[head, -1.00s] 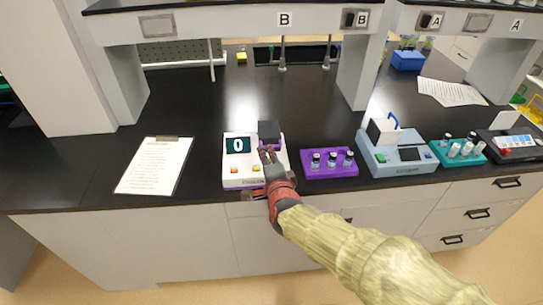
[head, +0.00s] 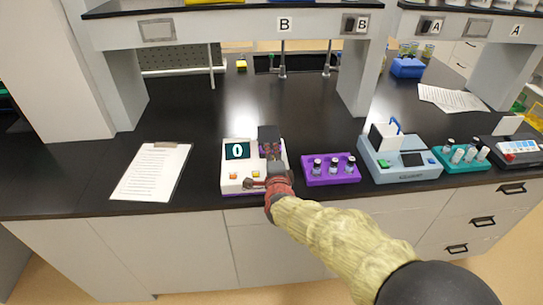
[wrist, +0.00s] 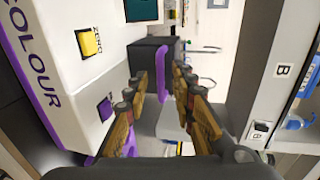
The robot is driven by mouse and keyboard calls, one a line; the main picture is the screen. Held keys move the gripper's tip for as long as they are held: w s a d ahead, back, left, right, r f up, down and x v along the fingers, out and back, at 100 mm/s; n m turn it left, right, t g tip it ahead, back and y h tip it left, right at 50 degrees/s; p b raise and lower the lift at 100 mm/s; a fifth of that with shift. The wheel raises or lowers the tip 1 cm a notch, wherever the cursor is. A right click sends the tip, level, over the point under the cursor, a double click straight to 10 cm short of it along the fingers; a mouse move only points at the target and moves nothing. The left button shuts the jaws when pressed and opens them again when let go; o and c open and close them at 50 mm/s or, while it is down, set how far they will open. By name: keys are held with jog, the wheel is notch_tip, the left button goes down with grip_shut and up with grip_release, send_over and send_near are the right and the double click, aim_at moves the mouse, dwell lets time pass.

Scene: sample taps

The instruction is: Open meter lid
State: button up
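The white meter (head: 240,180), with a dark display reading 0, stands near the bench's front edge. Its black lid (head: 267,133) is at the meter's back right and looks closed. In the wrist view the black lid (wrist: 150,55) carries a purple handle (wrist: 164,75). My gripper (head: 270,152) is over the meter's right side, right at the lid, and partly hides it. In the wrist view my gripper (wrist: 160,82) has its fingers apart, with the handle between and just ahead of them. I cannot tell whether a finger touches it.
A purple rack (head: 330,181) with small vials stands just right of the meter. Further right are a light blue device (head: 405,172) and a teal rack (head: 450,166). A clipboard (head: 152,172) lies to the left. A shelf (head: 230,30) overhangs the back; bench behind the meter is clear.

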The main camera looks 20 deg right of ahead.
jog(key=c, duration=0.3)
grip_shut()
dwell(0.7)
